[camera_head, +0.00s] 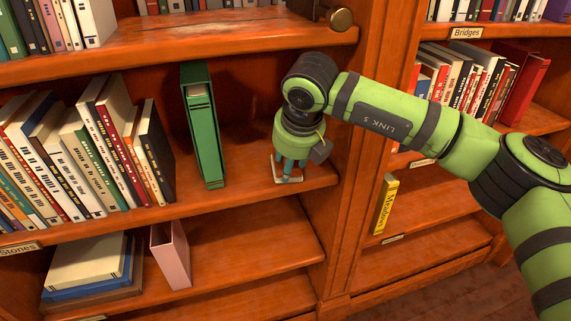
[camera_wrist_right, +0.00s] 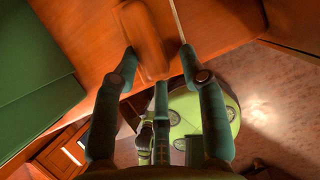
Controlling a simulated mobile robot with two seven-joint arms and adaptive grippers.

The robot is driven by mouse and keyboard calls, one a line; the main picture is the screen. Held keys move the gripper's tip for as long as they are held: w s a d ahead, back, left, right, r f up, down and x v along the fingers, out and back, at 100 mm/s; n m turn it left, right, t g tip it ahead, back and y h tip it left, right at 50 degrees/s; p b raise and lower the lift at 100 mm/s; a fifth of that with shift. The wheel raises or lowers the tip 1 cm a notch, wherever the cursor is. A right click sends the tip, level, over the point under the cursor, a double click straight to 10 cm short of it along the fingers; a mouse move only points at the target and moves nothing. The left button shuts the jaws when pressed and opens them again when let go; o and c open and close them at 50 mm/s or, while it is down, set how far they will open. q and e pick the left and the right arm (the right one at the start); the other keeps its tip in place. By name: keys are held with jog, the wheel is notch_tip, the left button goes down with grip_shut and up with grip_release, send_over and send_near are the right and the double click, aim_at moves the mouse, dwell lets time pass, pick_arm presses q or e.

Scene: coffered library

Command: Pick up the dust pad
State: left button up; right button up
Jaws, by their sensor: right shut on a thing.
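My right gripper (camera_head: 288,172) points down at the front of the shelf, right of the green binder. Its fingers are closed around the dust pad, which shows in the head view only as a small piece with a pale edge (camera_head: 275,176) at the shelf's front edge. In the right wrist view the gripper (camera_wrist_right: 159,62) has its fingers on both sides of a rounded brown wooden part of the dust pad (camera_wrist_right: 147,38). The fingers and wrist hide much of the pad; I cannot tell whether it still touches the shelf. My left gripper is not in view.
A green binder (camera_head: 203,130) stands left of the gripper, with leaning books (camera_head: 100,145) beyond it. The upright divider (camera_head: 350,190) is close on the right. A pink binder (camera_head: 170,253) stands on the shelf below.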

jog(key=shift+s+f, duration=0.25)
jog(key=shift+f, duration=0.1)
grip_shut()
jog(key=shift+r, duration=0.15)
